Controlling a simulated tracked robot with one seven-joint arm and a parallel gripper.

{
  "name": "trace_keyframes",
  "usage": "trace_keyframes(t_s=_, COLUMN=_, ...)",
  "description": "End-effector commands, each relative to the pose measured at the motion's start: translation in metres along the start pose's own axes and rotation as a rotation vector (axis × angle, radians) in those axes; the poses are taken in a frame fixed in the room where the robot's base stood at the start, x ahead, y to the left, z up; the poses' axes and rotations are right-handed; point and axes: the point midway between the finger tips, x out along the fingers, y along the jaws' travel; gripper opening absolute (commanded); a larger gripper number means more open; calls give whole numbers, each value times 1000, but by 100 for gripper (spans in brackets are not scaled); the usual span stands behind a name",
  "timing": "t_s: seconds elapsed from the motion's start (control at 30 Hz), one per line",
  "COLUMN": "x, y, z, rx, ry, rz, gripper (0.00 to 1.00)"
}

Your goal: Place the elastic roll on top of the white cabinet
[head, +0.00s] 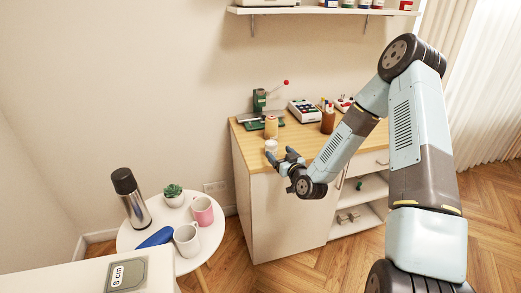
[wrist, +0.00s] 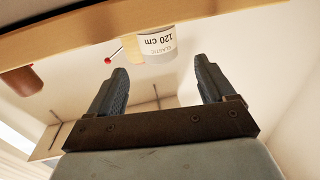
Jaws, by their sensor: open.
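The elastic roll (head: 271,145) is a small white cylinder near the front left edge of a wooden worktop. A cabinet with white sides (head: 285,215) stands under the worktop. A separate white surface (head: 65,280) is at the lower left; I cannot tell which is the task's white cabinet.
A tan spool (head: 271,127) stands behind the roll, with a green device (head: 262,108) further back. A round white table (head: 190,265) carries a flask (head: 131,198), mugs, a plant and a blue object. A grey "8 cm" item (head: 139,274) lies on the lower-left surface.

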Motion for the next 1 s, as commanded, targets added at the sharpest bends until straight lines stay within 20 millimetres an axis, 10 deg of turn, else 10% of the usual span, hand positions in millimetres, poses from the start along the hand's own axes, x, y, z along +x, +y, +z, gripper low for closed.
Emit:
trace_keyframes(t_s=0.53, x=-26, y=1, z=-4, rx=-11, ry=-12, rz=-8, gripper=83)
trace_keyframes(t_s=1.0, x=-31, y=23, z=-61, rx=-168, ry=-277, rz=-68, gripper=83)
